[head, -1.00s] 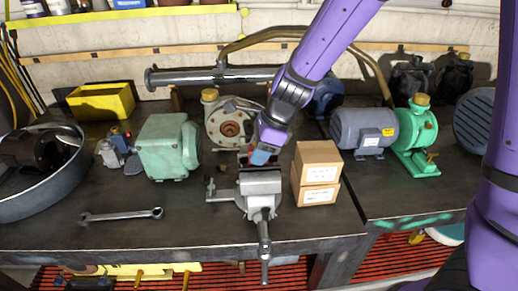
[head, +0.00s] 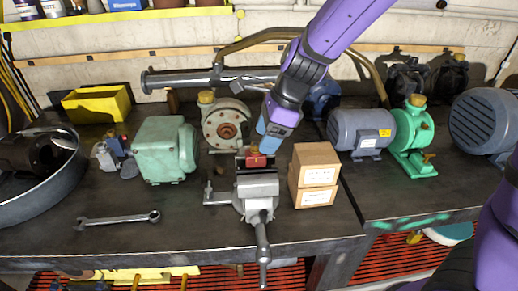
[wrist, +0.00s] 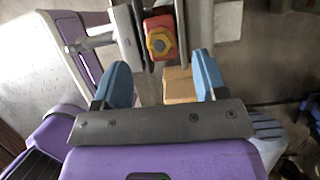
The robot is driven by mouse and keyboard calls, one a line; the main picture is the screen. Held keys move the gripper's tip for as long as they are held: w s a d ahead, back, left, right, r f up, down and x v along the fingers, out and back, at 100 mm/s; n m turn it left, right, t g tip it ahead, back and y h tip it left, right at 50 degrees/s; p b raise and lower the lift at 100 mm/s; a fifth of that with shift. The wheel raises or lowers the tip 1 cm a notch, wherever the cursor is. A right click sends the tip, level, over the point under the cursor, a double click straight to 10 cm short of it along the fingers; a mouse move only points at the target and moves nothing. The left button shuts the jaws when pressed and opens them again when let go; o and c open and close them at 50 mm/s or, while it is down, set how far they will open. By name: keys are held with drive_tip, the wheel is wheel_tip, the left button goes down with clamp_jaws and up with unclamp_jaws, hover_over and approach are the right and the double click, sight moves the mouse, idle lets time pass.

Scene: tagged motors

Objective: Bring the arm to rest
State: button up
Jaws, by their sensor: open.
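My gripper (head: 272,148) hangs above and slightly right of the bench vise (head: 257,190), with its blue fingertips pointing down. In the wrist view my gripper (wrist: 162,68) has its two blue fingers spread apart with nothing held between them. A small red part (head: 255,160) sits at the vise's jaws. In the wrist view the red part (wrist: 158,38) shows a yellow nut-like piece on its face, beyond the fingertips and apart from them. My purple arm reaches in from the top right of the head view.
Two stacked cardboard boxes (head: 314,175) stand close right of the vise. A green motor housing (head: 165,150) is left, a round flanged motor (head: 226,128) behind, and a grey motor (head: 361,132) right. A wrench (head: 118,218) lies front left. Bare bench lies around it.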

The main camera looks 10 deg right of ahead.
drive_tip(key=s+d+r+n+t+h, duration=0.1)
drive_tip(key=s+d+r+n, duration=0.25)
drive_tip(key=d+r, duration=0.25)
drive_tip(key=s+d+r+n+t, duration=0.1)
drive_tip(key=s+d+r+n, duration=0.2)
drive_tip(key=d+r+n, duration=0.3)
drive_tip(key=s+d+r+n+t+h, duration=0.3)
drive_tip(key=s+d+r+n, duration=0.1)
drive_tip(key=s+d+n, duration=0.5)
drive_tip(key=s+d, duration=0.1)
drive_tip(key=s, duration=0.1)
drive_tip(key=shift+s+h, duration=0.3)
drive_tip(key=shift+s, duration=0.1)
